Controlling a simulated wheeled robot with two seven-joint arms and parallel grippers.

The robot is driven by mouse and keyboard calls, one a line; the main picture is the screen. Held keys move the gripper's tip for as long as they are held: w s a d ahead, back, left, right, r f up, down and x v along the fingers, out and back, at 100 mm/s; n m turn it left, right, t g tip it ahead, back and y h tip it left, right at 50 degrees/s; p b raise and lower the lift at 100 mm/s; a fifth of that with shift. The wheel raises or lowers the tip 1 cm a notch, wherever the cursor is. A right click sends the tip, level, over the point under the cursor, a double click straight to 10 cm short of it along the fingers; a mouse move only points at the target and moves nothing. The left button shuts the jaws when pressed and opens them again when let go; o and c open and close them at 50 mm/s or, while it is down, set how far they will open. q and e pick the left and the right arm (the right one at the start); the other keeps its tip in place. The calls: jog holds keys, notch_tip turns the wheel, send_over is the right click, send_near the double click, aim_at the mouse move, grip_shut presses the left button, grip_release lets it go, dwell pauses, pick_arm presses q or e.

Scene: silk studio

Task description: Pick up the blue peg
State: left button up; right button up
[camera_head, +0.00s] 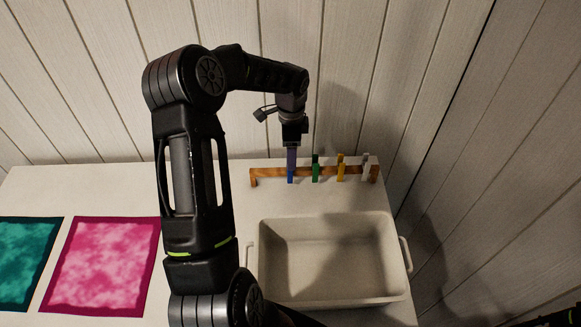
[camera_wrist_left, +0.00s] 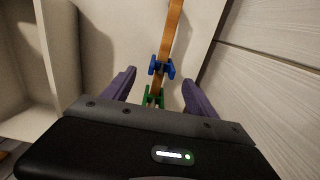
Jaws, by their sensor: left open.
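The blue peg (camera_head: 291,176) is clipped on a wooden bar (camera_head: 268,174), at the left of the row of pegs. In the left wrist view the blue peg (camera_wrist_left: 162,68) lies on the bar, between and slightly beyond the fingertips. My left gripper (camera_head: 291,157) points down directly over the blue peg in the head view; its purple fingers partly cover the view there. In the left wrist view the left gripper (camera_wrist_left: 159,78) is open, with nothing held. Whether the fingers touch the peg cannot be told. My right gripper is not seen.
A green peg (camera_head: 315,170), a yellow peg (camera_head: 340,168) and a white peg (camera_head: 366,168) sit right of the blue one. A whitish tray (camera_head: 402,275) with handles stands in front. A pink cloth (camera_head: 104,262) and teal cloth (camera_head: 22,258) lie left. A panelled wall stands close behind.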

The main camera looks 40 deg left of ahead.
pick_arm(q)
jog(key=shift+f, duration=1.3)
jog(key=shift+f, duration=0.1)
jog(key=f, duration=0.5)
jog(key=shift+a+b, duration=0.2)
jog(key=shift+b, duration=0.15)
jog(key=shift+c, duration=0.4)
jog(key=c, duration=1.3)
